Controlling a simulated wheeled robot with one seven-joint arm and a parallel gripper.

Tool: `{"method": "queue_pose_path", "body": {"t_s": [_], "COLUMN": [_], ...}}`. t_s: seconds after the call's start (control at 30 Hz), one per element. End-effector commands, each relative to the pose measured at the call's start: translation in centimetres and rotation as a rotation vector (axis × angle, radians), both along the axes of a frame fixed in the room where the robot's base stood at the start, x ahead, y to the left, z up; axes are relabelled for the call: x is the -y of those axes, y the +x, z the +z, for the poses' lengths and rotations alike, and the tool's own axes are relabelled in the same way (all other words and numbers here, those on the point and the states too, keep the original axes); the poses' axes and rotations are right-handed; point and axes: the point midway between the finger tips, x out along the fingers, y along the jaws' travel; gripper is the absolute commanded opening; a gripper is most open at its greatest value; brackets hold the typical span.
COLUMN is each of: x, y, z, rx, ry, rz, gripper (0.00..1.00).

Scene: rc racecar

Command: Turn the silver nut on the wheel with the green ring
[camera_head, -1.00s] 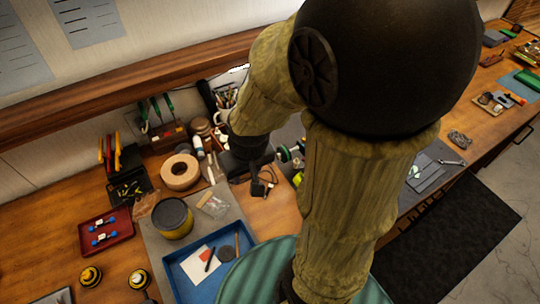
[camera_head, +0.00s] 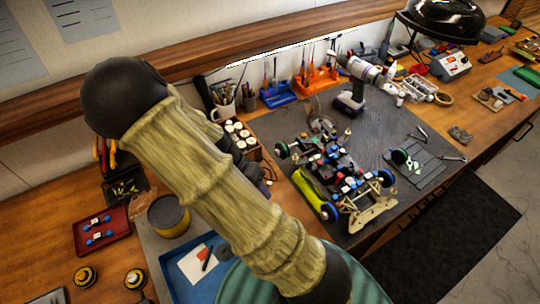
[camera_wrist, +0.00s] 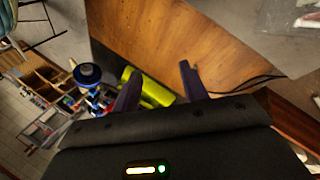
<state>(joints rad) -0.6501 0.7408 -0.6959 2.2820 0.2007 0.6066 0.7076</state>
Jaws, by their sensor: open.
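The racecar (camera_head: 335,172) stands on the grey mat, with wheels at its corners. A back-left wheel (camera_head: 282,149) looks greenish, a front wheel (camera_head: 329,211) looks blue with a green edge, and a right wheel (camera_head: 387,177) shows blue and green. I cannot tell which has the green ring, and no silver nut is clear. In the wrist view, my gripper (camera_wrist: 158,82) is open and empty, with the yellow-green body part (camera_wrist: 155,92) seen beyond its fingers. A blue-faced wheel (camera_wrist: 87,73) lies left of the fingers. In the head view my arm hides the gripper.
A loose wheel (camera_head: 400,156) lies on a small grey plate right of the car. A drill (camera_head: 355,80) stands behind the car. A blue tray (camera_head: 180,270) and yellow tin (camera_head: 169,214) are left. The mat (camera_head: 385,120) is clear at right rear.

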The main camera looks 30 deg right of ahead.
Motion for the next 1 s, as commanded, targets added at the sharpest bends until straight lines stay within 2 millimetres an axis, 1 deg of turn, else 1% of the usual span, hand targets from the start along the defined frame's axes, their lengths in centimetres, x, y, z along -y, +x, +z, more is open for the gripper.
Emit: {"method": "queue_pose_path", "body": {"t_s": [0.03, 0.13, 0.27, 0.37, 0.47, 0.57, 0.6, 0.7, 0.83, 1.0], "x": [0.3, 1.0, 1.4, 1.2, 0.4, -1.1, -1.9, -3.9, -5.5, -5.7], "y": [0.3, 1.1, 2.6, 4.2, 5.9, 7.6, 8.2, 9.4, 10.2, 10.3], "z": [-0.8, -1.3, -1.2, -0.7, 0.3, 1.6, 2.2, 3.5, 4.5, 4.7], "rx": [0.001, 0.032, 0.116, 0.216, 0.344, 0.496, 0.557, 0.695, 0.797, 0.815], "ry": [-0.074, -0.215, -0.400, -0.535, -0.658, -0.759, -0.791, -0.845, -0.872, -0.875], "rz": [-0.032, -0.110, -0.191, -0.240, -0.276, -0.299, -0.305, -0.317, -0.325, -0.331], "gripper": [0.43, 0.43, 0.43, 0.43, 0.43, 0.43, 0.43, 0.43, 0.43, 0.43]}}
